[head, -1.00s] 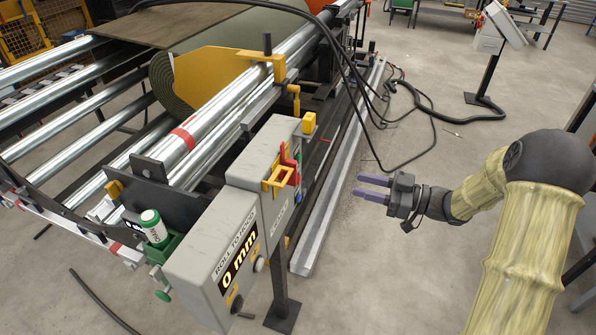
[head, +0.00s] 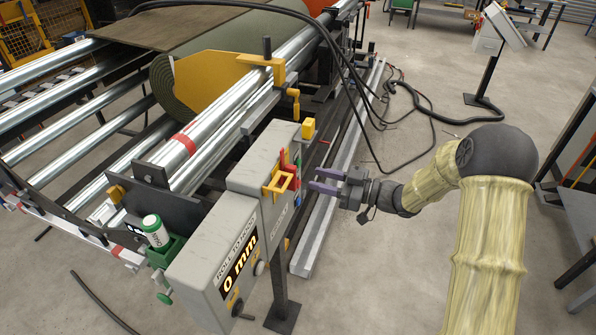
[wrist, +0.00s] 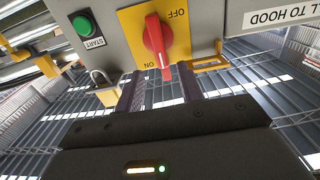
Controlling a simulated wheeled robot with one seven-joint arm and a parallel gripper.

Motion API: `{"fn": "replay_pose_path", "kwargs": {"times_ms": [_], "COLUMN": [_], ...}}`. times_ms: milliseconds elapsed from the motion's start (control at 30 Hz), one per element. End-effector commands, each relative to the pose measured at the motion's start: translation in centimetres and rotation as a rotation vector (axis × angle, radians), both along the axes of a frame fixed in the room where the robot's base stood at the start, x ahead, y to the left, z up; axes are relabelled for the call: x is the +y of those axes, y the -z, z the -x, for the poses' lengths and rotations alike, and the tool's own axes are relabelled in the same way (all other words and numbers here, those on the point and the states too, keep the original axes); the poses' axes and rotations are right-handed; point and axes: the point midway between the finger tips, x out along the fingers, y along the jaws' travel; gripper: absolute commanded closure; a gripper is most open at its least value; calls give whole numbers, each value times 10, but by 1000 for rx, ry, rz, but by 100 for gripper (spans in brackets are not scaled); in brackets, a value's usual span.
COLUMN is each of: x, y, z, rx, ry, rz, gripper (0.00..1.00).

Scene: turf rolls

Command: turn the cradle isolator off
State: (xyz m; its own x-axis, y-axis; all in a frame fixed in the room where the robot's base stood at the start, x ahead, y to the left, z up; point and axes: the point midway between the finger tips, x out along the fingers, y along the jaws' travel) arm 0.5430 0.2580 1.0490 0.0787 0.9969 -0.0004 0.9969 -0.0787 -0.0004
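The isolator is a red rotary handle (wrist: 155,42) on a yellow plate (wrist: 184,42) marked OFF and ON in the wrist view. The handle's narrow end points toward the ON mark. In the head view, the red handle (head: 292,169) shows edge-on at the right side of the grey control box (head: 262,155). My gripper (head: 316,180) is just right of it, apart from it, with its two purple fingers spread. In the wrist view, my gripper's fingers (wrist: 160,88) are open and empty, either side of the handle's line, with the handle's end above the gap.
A green START button (wrist: 84,24) is beside the yellow plate. Yellow brackets (wrist: 210,62) stick out near the handle. A lower box (head: 222,255) reads 0 mm. The floor to the right is mostly clear.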

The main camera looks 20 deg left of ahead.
Motion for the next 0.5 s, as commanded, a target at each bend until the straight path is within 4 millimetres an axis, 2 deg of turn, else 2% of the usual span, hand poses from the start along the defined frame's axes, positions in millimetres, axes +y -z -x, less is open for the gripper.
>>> {"fn": "replay_pose_path", "kwargs": {"times_ms": [100,300,500], "x": [22,53,66], "y": [-2,-1,0], "z": [-1,-4,-5], "rx": [-1,0,0], "ry": [-3,-3,-1], "rz": [-1,0,0], "gripper": [62,62,62]}}
